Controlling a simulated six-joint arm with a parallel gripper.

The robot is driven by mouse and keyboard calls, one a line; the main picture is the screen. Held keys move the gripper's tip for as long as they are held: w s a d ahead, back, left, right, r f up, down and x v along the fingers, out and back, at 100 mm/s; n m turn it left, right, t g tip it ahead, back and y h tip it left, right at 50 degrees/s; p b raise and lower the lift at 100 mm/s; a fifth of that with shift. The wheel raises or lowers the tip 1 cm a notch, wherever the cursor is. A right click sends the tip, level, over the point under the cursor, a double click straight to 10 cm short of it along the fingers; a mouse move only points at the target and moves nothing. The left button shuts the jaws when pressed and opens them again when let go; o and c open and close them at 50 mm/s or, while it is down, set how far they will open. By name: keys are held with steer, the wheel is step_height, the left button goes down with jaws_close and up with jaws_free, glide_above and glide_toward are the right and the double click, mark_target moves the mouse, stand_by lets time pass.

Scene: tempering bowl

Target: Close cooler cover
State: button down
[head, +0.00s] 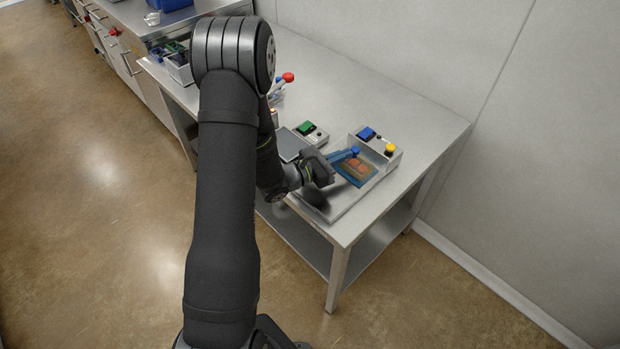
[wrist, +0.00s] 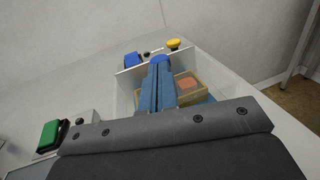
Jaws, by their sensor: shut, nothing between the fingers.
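The cooler (head: 348,208) appears to be a pale, shallow, open-topped box at the table's front right corner; its wall also shows in the wrist view (wrist: 122,82). A blue-edged tray with orange-brown contents (head: 356,171) lies inside it; the contents also show in the wrist view (wrist: 188,84). I cannot clearly make out a separate cover. My gripper (head: 350,153) reaches over the box, its blue fingers together and empty in the wrist view (wrist: 158,80).
A blue button (head: 366,133) and a yellow knob (head: 390,149) stand at the box's back. Left of it are a green button (head: 305,127) and a dark flat plate (head: 288,145). A red-knobbed lever (head: 288,77) stands farther back. The table's back right (head: 410,105) is clear.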

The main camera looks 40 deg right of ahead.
steer(key=shift+d+r, duration=0.2)
steer(key=shift+d, duration=0.1)
steer(key=v, duration=1.4)
steer(key=shift+a+f, duration=0.2)
steer(key=shift+a, duration=0.1)
steer(key=x, duration=1.3)
steer(key=shift+d, duration=0.3)
